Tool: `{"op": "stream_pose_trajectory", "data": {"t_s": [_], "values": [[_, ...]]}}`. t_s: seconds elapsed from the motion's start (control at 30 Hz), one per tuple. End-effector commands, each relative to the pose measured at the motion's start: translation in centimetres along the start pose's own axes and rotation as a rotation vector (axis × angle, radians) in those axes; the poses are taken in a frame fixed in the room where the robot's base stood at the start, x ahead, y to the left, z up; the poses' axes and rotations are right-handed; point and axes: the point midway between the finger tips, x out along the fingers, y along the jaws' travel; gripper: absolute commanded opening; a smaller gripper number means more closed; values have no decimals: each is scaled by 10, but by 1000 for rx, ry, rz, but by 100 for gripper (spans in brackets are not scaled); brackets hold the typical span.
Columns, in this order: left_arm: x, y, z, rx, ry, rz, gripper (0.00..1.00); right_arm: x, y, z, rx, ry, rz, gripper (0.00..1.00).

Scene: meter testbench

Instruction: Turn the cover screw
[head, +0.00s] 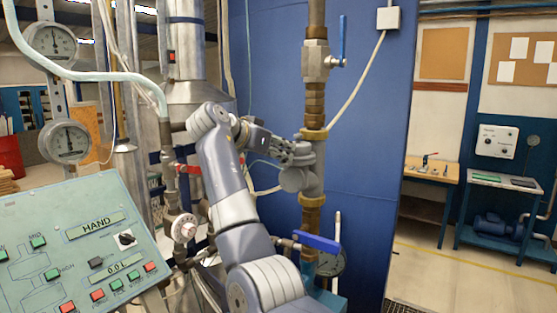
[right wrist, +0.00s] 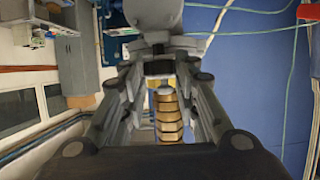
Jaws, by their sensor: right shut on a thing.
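The grey meter body (head: 314,172) sits in the vertical brass-fitted pipe in front of the blue panel, with a round grey cap (head: 292,180) on its lower left side. My right gripper (head: 300,153) reaches in from the left at the upper part of this body. Its fingers are shut on the cover screw, which they mostly hide. In the right wrist view the gripper (right wrist: 160,62) closes on a small part just below the grey body (right wrist: 154,15). My left gripper is not in view.
A valve with a blue lever (head: 316,62) is above on the pipe, and another blue handle (head: 316,241) is below. A green control panel (head: 85,250) stands at the lower left. A workbench (head: 432,171) stands at the right, with open floor before it.

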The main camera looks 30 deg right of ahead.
Motion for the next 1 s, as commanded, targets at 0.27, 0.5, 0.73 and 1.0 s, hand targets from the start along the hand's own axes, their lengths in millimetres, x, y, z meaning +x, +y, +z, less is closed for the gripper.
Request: {"op": "stream_pose_trajectory", "data": {"t_s": [0.27,0.5,0.73,1.0], "values": [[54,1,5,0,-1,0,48,4,7,6,-72,3,-194,4],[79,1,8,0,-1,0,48,4,11,2,-151,3,-385,4],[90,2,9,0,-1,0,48,5,14,0,-213,2,-526,4],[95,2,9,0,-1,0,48,5,15,-2,-254,1,-618,4]]}}
